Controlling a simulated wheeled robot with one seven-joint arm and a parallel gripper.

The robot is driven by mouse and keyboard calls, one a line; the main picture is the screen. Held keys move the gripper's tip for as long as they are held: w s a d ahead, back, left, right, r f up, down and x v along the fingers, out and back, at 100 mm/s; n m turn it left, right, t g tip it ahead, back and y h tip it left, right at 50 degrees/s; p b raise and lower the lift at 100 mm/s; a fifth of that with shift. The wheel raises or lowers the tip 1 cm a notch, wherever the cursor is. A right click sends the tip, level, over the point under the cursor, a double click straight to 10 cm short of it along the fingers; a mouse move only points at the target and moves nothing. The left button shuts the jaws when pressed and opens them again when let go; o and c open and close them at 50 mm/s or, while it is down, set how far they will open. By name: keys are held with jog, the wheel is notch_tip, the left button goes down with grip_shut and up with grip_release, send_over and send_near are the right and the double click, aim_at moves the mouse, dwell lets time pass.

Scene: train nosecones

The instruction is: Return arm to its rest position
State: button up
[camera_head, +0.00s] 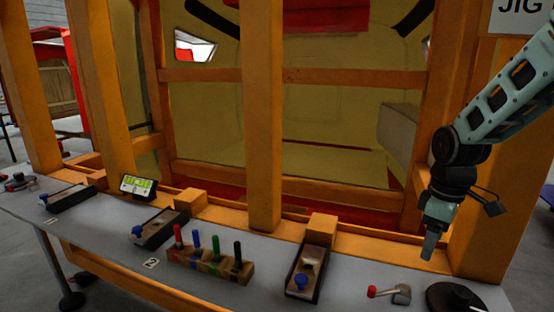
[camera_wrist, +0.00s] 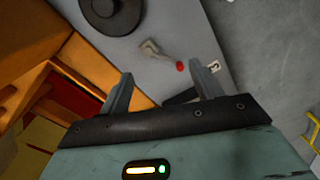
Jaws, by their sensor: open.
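My gripper (camera_head: 432,240) hangs pointing down at the right of the head view, above the right end of the grey bench. In the wrist view its two fingers (camera_wrist: 161,92) are spread apart with nothing between the tips. My arm comes in from the upper right, in front of an orange post. Below and to the left of the gripper lies a small grey clamp with a red knob (camera_head: 389,293), on the bench. The clamp also shows beyond the fingertips in the wrist view (camera_wrist: 155,48). The gripper is apart from it.
The grey bench (camera_head: 200,285) holds a rack of coloured-handled tools (camera_head: 210,262), several blue-knobbed blocks (camera_head: 307,272), a green display (camera_head: 137,185) and a black round base (camera_head: 455,298). Orange posts (camera_head: 262,120) and beams stand close behind the bench and near my arm.

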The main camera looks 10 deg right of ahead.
jog(key=s+a+b, duration=0.1)
jog(key=s+a, duration=0.2)
jog(key=a, duration=0.6)
jog(key=s+a, duration=0.3)
jog(key=a, duration=0.7)
jog(key=s+a, duration=0.9)
jog(key=s, duration=0.4)
jog(key=shift+f+n+b, duration=0.2)
jog(key=shift+n+b, duration=0.2)
